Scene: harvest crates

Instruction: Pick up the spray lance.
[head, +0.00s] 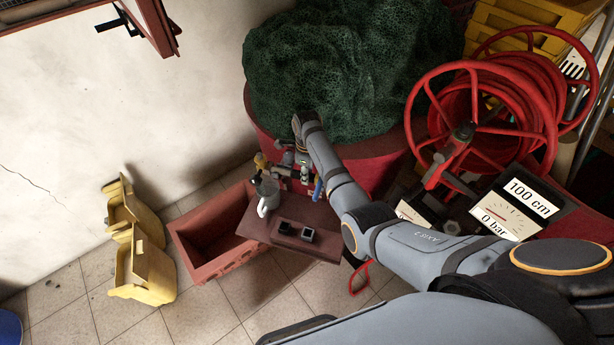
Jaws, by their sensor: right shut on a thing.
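My right arm comes in from the right, and its gripper (286,163) is over the small dark red shelf (322,246). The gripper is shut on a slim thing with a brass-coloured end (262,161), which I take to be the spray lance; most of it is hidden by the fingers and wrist. A grey and white bottle-like thing (264,193) is just below the gripper; I cannot tell whether they touch. A blue piece (317,188) shows right of the fingers. My left gripper is out of view.
Heaped green netting (345,70) and a red hose reel (478,125) crowd the back. Floor in front is clear.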

